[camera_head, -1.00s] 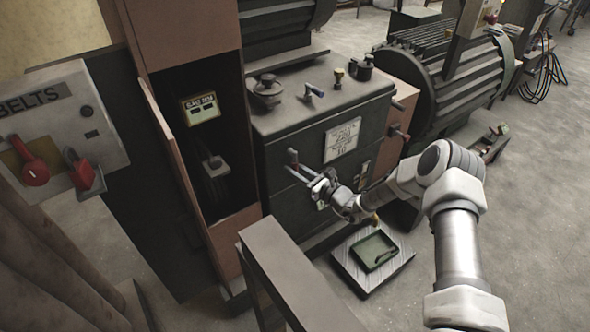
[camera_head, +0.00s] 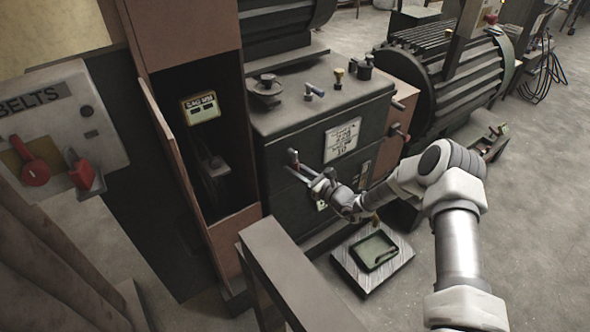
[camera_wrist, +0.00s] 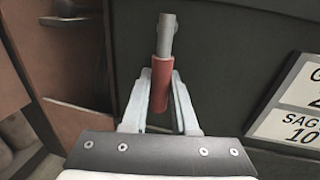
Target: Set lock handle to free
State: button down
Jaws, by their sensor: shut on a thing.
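A handle with a grey metal stem and a red grip (camera_wrist: 162,75) stands out from the front of a dark machine. My gripper (camera_wrist: 162,106) is shut on the red grip, with one pale finger on either side of it. In the head view my gripper (camera_head: 322,183) is at the machine's front, left of and below the white plate. The handle's stem (camera_head: 294,160) shows just beyond my fingers. The lower end of the grip is between the fingers, and its exact contact is hard to see in the head view.
The dark machine (camera_head: 280,132) carries a white label plate (camera_head: 342,139) and knobs on top. A brown cabinet (camera_head: 232,240) stands at its left. A post-like rail (camera_head: 295,275) stands in front.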

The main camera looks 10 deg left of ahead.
aim_at(301, 150)
jog(key=shift+w+d+r+n+t+h+b, duration=0.1)
jog(key=shift+w+d+r+n+h+b, duration=0.6)
jog(key=shift+n, duration=1.2)
jog(key=shift+w+d+r+n+t+h+b, duration=0.1)
jog(key=shift+w+d+r+n+h+b, duration=0.45)
jog(key=shift+n, duration=1.35)
jog(key=shift+w+d+r+n+t+h+b, duration=0.15)
jog(key=shift+w+d+r+n+b, duration=0.35)
jog(key=shift+n+b, duration=1.1)
jog(key=shift+w+f+n+p, duration=0.1)
jog(key=shift+w+n+p, duration=0.1)
jog(key=shift+n+p, duration=0.15)
jog(key=c, duration=1)
grip_release()
jog(key=p+v, duration=0.2)
jog(key=v, duration=1.5)
jog(key=shift+s+d, duration=0.15)
jog(key=shift+d, duration=0.05)
